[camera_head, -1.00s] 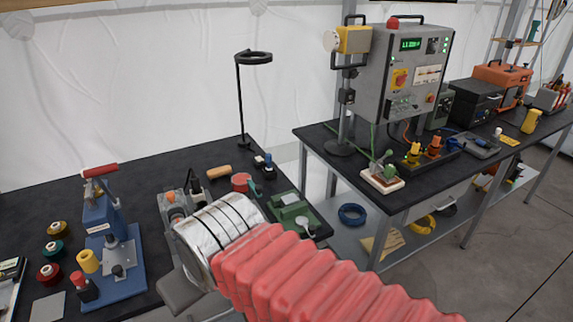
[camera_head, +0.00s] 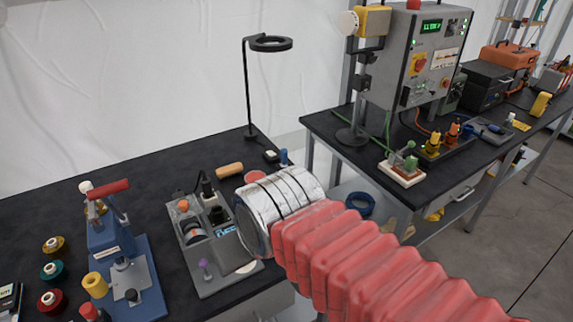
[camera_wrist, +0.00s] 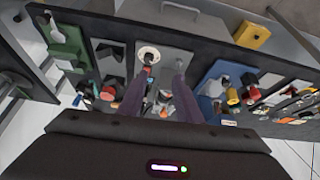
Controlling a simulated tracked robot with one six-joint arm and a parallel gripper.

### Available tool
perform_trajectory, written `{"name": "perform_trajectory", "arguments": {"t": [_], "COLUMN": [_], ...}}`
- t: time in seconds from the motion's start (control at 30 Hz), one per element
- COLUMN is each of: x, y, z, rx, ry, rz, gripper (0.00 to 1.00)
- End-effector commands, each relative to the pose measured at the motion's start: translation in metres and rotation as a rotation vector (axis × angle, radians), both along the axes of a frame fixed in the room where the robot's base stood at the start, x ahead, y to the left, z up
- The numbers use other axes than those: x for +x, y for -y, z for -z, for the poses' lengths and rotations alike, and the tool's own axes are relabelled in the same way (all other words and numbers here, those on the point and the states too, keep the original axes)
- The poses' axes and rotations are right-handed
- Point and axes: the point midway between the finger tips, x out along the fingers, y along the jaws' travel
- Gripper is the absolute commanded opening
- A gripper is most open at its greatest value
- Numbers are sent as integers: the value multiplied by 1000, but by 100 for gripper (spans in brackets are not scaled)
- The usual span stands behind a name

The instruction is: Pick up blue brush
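I cannot clearly pick out a blue brush in either view. A small upright blue-topped item (camera_head: 284,157) stands at the back right of the left bench in the head view, but it is too small to name. Bits of blue also show on the grey tray fixture (camera_head: 205,285), partly behind my arm's silver cuff. In the head view the cuff hides my gripper. In the wrist view my gripper (camera_wrist: 164,75) shows two dark purplish fingers, spread apart over the bench with small parts visible between them and nothing clearly held.
A blue press with a red handle (camera_head: 120,255) and several spools stand at the left. A black ring lamp (camera_head: 268,43) rises behind the fixture. A wooden-coloured cylinder (camera_head: 229,169) lies at the back. A second bench at right carries a control box (camera_head: 418,60).

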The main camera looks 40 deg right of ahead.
Motion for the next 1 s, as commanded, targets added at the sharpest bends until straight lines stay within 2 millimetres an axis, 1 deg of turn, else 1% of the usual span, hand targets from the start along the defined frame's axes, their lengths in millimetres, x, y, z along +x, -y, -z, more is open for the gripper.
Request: {"name": "perform_trajectory", "arguments": {"t": [0.2, 0.3, 0.47, 0.57, 0.67, 0.83, 1.0], "x": [0, 1, 12, 27, 47, 86, 125], "y": [0, 0, 5, 17, 27, 48, 74], "z": [0, -1, -7, -16, -25, -40, -48], "rx": [0, 0, -1, 0, -1, -2, -1], "ry": [0, 0, -5, -10, -18, -29, -42], "rz": [0, 1, 12, 33, 53, 86, 122], "gripper": [32, 39, 39, 39, 39, 39, 39]}}
